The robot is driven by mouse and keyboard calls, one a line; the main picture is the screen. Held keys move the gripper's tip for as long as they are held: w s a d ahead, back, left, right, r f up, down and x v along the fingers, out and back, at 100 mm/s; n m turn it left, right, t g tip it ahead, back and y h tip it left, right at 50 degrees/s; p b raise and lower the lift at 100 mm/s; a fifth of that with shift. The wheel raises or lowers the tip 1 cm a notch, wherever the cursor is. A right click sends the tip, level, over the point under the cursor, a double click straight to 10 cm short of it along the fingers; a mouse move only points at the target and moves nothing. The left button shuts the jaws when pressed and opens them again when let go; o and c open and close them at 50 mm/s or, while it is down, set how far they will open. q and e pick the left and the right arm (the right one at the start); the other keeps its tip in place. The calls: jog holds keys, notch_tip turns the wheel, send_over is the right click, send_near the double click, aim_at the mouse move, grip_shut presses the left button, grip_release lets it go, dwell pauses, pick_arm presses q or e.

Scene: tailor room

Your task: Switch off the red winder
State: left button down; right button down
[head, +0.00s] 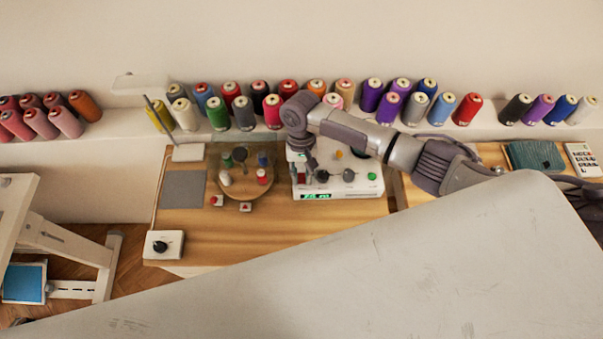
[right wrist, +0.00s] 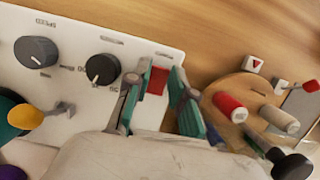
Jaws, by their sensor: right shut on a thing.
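The white winder machine (head: 345,189) stands on the wooden table, with dark knobs, a green button and a lit green display on its front. In the right wrist view its panel (right wrist: 75,60) shows two dark knobs and a red switch (right wrist: 158,79) near its edge. My right gripper (head: 300,172) comes down at the machine's left side. In the right wrist view the teal-padded fingers of this gripper (right wrist: 157,92) stand on both sides of the red switch, shut on it. The gripper's body hides part of the panel. My left gripper is out of view.
A round wooden stand (head: 245,182) with small spools is left of the machine. Small red-marked buttons (head: 246,207) and a dial box (head: 164,244) lie nearby. Thread cones line the back shelf (head: 110,135). A large pale surface (head: 400,270) fills the foreground.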

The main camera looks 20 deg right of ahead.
jog(key=c, duration=1)
grip_release()
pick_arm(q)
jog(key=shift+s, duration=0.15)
pick_arm(e)
jog(key=v, duration=1.2)
jog(key=shift+f, duration=0.1)
